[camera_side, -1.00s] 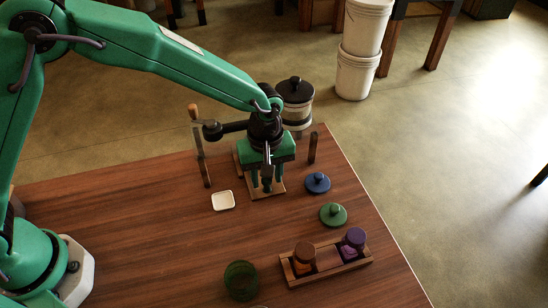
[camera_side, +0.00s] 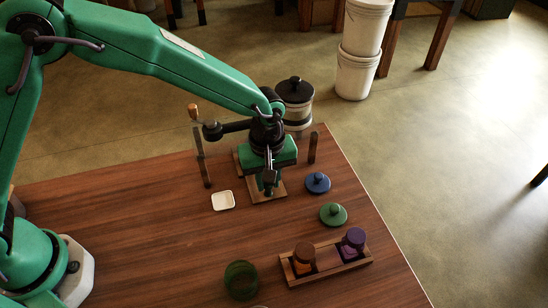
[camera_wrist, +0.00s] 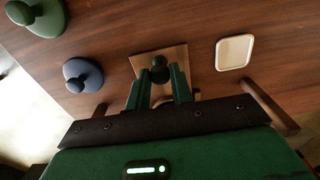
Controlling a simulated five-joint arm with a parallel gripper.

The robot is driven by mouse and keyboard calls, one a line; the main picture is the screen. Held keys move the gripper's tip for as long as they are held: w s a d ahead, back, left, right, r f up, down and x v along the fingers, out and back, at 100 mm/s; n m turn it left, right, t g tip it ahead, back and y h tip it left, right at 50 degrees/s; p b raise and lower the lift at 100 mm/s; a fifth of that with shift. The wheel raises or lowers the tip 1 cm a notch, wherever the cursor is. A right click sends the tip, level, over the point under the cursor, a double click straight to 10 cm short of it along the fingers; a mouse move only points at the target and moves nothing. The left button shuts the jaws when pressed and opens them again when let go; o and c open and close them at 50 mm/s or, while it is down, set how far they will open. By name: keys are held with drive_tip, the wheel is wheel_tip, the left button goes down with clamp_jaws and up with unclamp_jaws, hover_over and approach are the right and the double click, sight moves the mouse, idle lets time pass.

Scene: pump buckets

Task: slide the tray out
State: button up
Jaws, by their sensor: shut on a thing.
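The tray (camera_side: 280,192) is a flat, light-brown wooden board near the far edge of the table. It also shows in the wrist view (camera_wrist: 178,53), with a dark round knob (camera_wrist: 159,65) standing on it. My gripper (camera_side: 268,186) points down over the tray, and in the wrist view its green fingers (camera_wrist: 160,76) are shut on the knob. My arm and gripper body hide the back part of the tray.
Blue (camera_side: 317,182) and green (camera_side: 333,214) lids lie to the right. A small white dish (camera_side: 223,200) lies left. A rack (camera_side: 328,264) with orange and purple jars and a green cup (camera_side: 241,281) stand in front. Posts (camera_side: 313,148) flank the gripper.

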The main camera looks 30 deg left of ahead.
drive_tip(key=shift+s+d, duration=4.55)
drive_tip(key=shift+d, duration=0.05)
drive_tip(key=o, duration=0.8)
drive_tip(key=shift+o, duration=0.2)
drive_tip(key=shift+r, duration=0.1)
wheel_tip(320, 180, up, 7)
drive_tip(key=shift+a, duration=0.1)
